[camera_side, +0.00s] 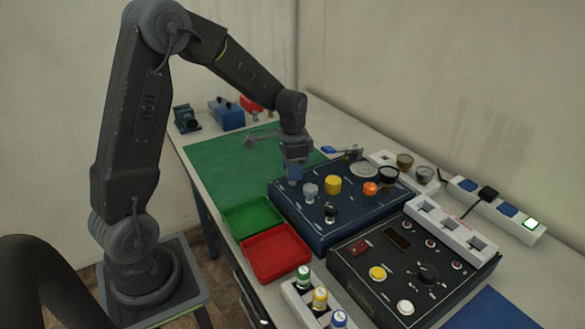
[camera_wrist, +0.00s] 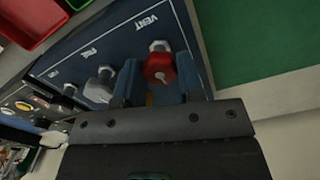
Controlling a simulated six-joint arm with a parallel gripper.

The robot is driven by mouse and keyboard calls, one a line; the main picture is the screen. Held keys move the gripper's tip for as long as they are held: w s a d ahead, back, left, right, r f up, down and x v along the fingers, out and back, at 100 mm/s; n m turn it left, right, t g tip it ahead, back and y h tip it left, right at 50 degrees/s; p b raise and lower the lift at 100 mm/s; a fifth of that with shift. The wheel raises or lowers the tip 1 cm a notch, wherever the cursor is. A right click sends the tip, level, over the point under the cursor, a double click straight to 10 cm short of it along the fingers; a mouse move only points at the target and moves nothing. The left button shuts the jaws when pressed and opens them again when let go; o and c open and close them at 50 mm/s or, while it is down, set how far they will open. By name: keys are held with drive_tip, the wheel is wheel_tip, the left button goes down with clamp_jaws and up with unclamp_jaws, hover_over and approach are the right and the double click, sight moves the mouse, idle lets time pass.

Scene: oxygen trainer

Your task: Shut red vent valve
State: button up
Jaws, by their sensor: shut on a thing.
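The red vent valve (camera_wrist: 160,67) is a red knob beside the printed word VENT on the blue panel (camera_wrist: 105,47). In the wrist view it sits between the two blue fingers of my gripper (camera_wrist: 160,82), which is shut on it. The side view shows my gripper (camera_side: 295,176) pointing down at the far left corner of the blue panel (camera_side: 325,233); there the red valve is hidden behind the fingers. The valve's exact turn angle is hard to tell.
A grey knob (camera_side: 311,190) and a yellow knob (camera_side: 333,184) stand close by on the panel. A green tray (camera_side: 232,221) and a red tray (camera_side: 272,262) lie left of it. A black control box (camera_side: 345,262) is in front. The green mat (camera_side: 225,160) is mostly clear.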

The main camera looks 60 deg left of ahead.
drive_tip(key=o, duration=0.9)
wheel_tip(320, 180, up, 14)
drive_tip(key=shift+f, duration=0.1)
idle(0.3)
drive_tip(key=s+d+n+t, duration=0.1)
drive_tip(key=s+d+t, duration=0.1)
drive_tip(key=s+d, duration=0.3)
drive_tip(key=s+d+r+n+t, duration=0.1)
drive_tip(key=s+d, duration=0.4)
drive_tip(key=s, duration=0.2)
drive_tip(key=s+d+n+t, duration=0.1)
drive_tip(key=s+d+t, duration=0.1)
drive_tip(key=s+d, duration=0.3)
drive_tip(key=shift+s+r+t, duration=0.15)
drive_tip(key=shift+s+t, duration=0.15)
drive_tip(key=shift+s, duration=0.4)
